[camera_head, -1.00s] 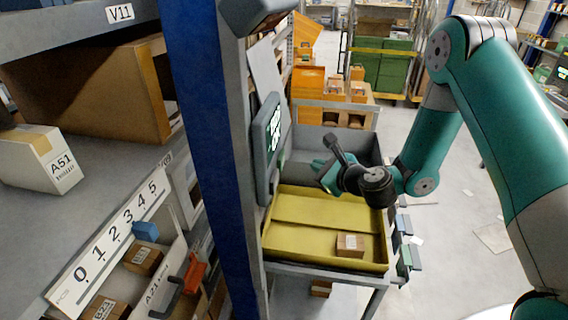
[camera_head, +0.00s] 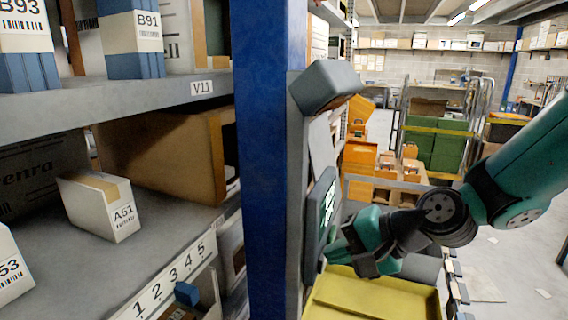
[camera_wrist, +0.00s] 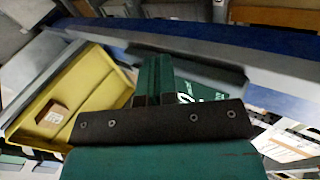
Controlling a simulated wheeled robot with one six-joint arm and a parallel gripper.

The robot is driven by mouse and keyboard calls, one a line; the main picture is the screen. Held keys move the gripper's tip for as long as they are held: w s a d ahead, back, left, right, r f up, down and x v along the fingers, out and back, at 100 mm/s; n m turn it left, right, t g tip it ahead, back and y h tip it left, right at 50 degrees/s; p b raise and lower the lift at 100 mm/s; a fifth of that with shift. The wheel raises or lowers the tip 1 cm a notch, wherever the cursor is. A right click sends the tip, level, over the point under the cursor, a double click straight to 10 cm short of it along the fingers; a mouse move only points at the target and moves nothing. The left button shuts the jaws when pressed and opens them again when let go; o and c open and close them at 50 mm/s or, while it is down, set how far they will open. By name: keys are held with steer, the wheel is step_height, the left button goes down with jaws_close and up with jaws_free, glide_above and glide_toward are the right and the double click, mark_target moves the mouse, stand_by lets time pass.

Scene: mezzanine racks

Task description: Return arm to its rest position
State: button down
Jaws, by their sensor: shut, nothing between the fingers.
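My gripper (camera_head: 352,250) is at the lower right of the head view, in front of the dark screen (camera_head: 318,215) and above the yellow tray (camera_head: 372,300). In the wrist view my gripper (camera_wrist: 153,80) shows its fingers together with nothing between them. My green arm (camera_head: 525,165) reaches in from the right edge. The yellow tray (camera_wrist: 92,75) lies to the left in the wrist view with a small brown box (camera_wrist: 53,114) in it. I cannot tell from the head view whether the gripper touches the screen.
A blue post (camera_head: 265,150) stands left of the gripper. Left of it, shelves hold a white box marked A51 (camera_head: 103,205) and boxes marked B91 (camera_head: 131,42) and B93 (camera_head: 24,45). Green crates (camera_head: 437,143) and orange bins (camera_head: 360,155) stand behind. Open floor lies at right.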

steer(key=s+d+r+n+g+h, duration=0.1)
steer(key=s+d+n+g+h, duration=0.1)
steer(key=s+n, duration=0.4)
steer(key=s+d+r+n+g+h+b, duration=0.1)
steer(key=s+d+r+n+g+h, duration=0.1)
steer(key=s+n, duration=0.5)
steer(key=s+d+h, duration=0.1)
steer(key=s, duration=0.5)
steer(key=shift+s+d+r+g+h+b, duration=0.15)
steer(key=shift+d+g+h+b, duration=0.15)
